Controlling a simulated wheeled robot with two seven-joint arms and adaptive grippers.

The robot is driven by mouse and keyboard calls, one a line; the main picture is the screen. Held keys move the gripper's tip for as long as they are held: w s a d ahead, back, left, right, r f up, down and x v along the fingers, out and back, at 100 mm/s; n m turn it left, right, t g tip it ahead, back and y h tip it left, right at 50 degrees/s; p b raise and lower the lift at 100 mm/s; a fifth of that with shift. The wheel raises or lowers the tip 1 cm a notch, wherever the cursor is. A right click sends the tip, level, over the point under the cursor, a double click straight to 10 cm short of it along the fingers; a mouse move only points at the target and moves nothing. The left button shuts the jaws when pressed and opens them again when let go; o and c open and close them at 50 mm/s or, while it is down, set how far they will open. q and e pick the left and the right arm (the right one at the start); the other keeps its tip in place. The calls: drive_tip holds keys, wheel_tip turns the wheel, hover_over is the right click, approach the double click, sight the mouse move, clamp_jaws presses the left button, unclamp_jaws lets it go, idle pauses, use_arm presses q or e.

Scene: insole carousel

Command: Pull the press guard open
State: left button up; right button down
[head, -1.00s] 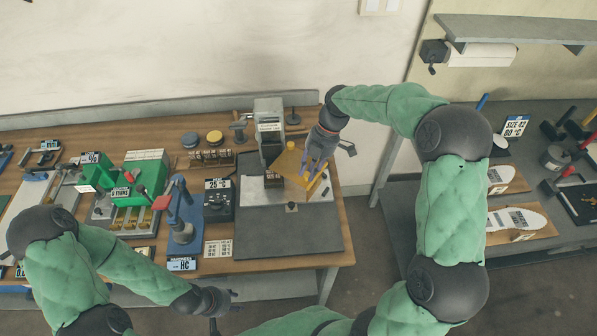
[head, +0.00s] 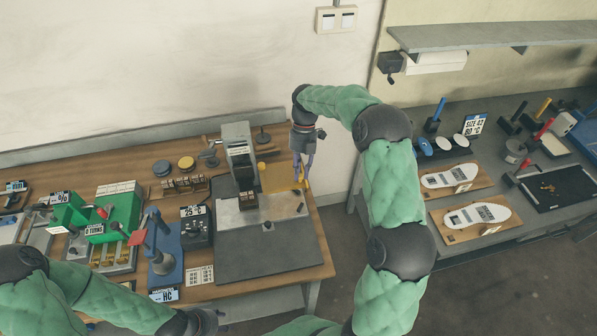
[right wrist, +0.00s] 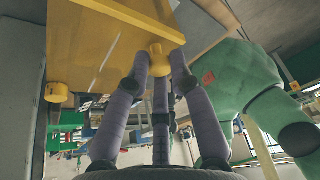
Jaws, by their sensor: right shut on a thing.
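The press (head: 237,140) is a grey upright unit at the back of a grey base plate (head: 262,243) on the wooden bench. Its yellow guard (head: 276,177) stands out to the right of the press. My right gripper (head: 304,182) points down at the guard's right end. In the right wrist view the gripper's purple fingers (right wrist: 160,72) are closed around a round yellow knob (right wrist: 157,54) on the yellow guard panel (right wrist: 100,35). My left gripper (head: 205,322) is at the bottom edge, away from the press, its fingers largely cut off.
A dark box (head: 196,226) marked 25 and a blue hardness tester (head: 165,255) stand left of the press. A green machine (head: 117,213) is further left. A grey side table with insole boards (head: 455,180) is at the right, beyond a floor gap.

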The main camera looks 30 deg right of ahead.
drive_tip(key=shift+w+d, duration=0.1)
idle(0.4)
drive_tip(key=c, duration=1.1)
unclamp_jaws()
drive_tip(key=v, duration=1.2)
